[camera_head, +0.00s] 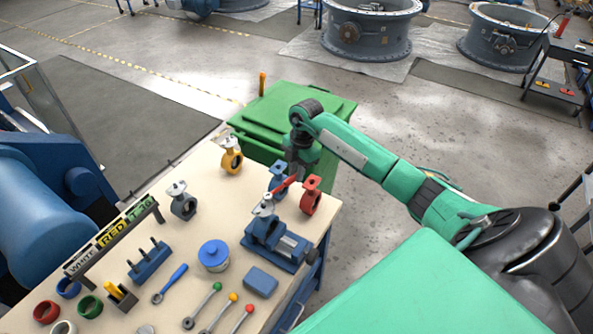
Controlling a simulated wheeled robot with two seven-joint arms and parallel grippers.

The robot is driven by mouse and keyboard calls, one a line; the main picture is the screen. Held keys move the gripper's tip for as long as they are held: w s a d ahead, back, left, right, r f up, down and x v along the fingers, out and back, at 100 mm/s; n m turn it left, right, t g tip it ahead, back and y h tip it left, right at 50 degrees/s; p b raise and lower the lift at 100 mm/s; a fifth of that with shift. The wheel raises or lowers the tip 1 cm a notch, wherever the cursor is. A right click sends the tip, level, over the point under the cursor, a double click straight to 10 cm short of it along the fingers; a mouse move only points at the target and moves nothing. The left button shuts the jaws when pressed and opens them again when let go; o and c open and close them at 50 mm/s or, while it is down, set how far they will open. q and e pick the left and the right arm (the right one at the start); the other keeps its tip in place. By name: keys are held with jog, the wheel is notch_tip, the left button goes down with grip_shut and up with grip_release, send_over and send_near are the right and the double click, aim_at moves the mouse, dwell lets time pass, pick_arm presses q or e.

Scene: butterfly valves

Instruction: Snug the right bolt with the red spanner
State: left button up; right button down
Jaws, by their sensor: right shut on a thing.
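My right arm, green, reaches in from the right, and its dark gripper (296,170) points down over the bench's far right part. It is shut on the red spanner (283,187), which slants down and left toward the pale-topped valve (265,208) in the blue vise (272,241). The spanner's lower end is close above this valve's top; I cannot tell whether it touches. The bolts are too small to make out. My left gripper is not in view.
A blue valve (276,172) and a red valve (311,197) stand close by the gripper. A yellow valve (231,160) and a grey valve (183,204) stand farther left. A blue tin (214,255), several tools and a label rack (112,240) lie nearer. A green bin (268,117) stands behind the bench.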

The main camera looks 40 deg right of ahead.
jog(key=shift+s+f, duration=0.1)
jog(key=shift+f, duration=0.5)
dwell(1.7)
jog(key=shift+s+m+p, duration=0.3)
jog(key=shift+s+p, duration=0.05)
jog(key=shift+s, duration=0.05)
jog(key=shift+s+m, duration=0.2)
jog(key=shift+m, duration=0.1)
jog(key=shift+f, duration=0.1)
jog(key=shift+s+m+p, duration=0.55)
jog(key=shift+m+p, duration=0.05)
jog(key=shift+p, duration=0.3)
